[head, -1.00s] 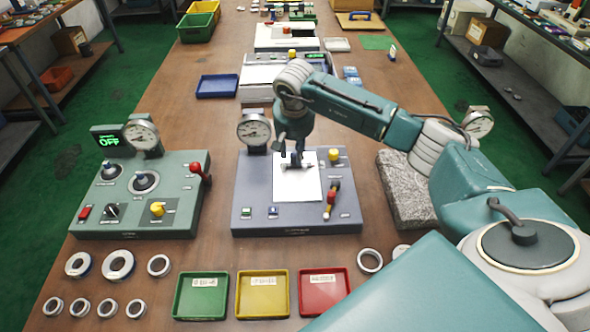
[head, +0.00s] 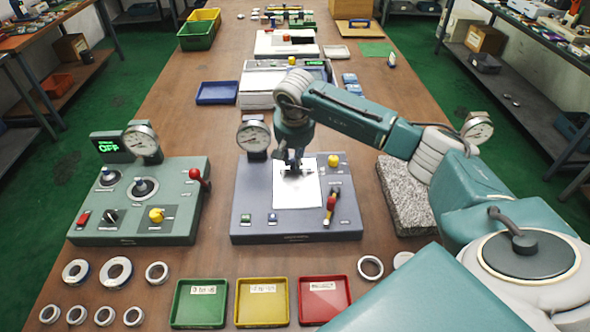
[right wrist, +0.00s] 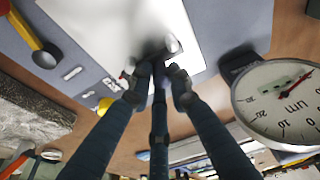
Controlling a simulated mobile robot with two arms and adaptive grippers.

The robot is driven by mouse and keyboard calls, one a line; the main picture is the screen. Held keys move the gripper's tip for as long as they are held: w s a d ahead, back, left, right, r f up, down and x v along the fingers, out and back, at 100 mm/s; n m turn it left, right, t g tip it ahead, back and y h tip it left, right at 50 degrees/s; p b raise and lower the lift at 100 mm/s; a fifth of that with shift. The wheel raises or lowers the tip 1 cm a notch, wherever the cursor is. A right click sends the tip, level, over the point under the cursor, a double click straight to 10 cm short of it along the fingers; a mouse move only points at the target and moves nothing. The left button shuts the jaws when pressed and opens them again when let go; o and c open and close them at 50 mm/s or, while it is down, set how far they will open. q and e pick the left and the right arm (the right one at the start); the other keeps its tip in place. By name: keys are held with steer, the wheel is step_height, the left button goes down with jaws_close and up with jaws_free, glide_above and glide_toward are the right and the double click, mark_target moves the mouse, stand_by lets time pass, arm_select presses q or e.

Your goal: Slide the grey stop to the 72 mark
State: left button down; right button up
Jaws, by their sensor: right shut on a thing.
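My right gripper (head: 291,168) is over the white plate (head: 297,193) on the blue-grey console (head: 255,215) in the middle of the table. It is shut on a small dark piece, which I take to be the grey stop; the fingers mostly hide it in the head view. In the right wrist view my gripper's fingertips (right wrist: 158,82) close around the blurred dark grey stop (right wrist: 152,52), with a silvery round end beside it. No scale marks, and no 72, can be read on the plate. My left gripper is not in view.
A dial gauge (head: 254,135) stands at the console's back left. A yellow knob (head: 334,161) and a red-tipped lever (head: 331,204) are on its right side. A green console (head: 140,200) stands to the left and a granite block (head: 400,195) to the right. Rings and trays lie in front.

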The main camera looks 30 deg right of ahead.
steer(key=shift+w+d+b, duration=0.2)
steer(key=shift+w+b, duration=0.1)
steer(key=shift+w, duration=0.25)
stand_by(0.5)
steer(key=o, duration=0.9)
steer(key=shift+r, duration=0.1)
steer(key=shift+w+d+p+v, duration=0.2)
steer(key=shift+p+v, duration=0.55)
steer(key=shift+v, duration=0.35)
steer(key=shift+w+d+p+v, duration=0.1)
steer(key=shift+w+p+v, duration=0.1)
steer(key=shift+p+v, duration=0.75)
steer(key=shift+w+d+p+v, duration=0.15)
steer(key=shift+p+v, duration=0.35)
steer(key=shift+v, duration=0.8)
steer(key=shift+r, duration=0.2)
steer(key=shift+a+f, duration=0.1)
steer(key=shift+f, duration=0.05)
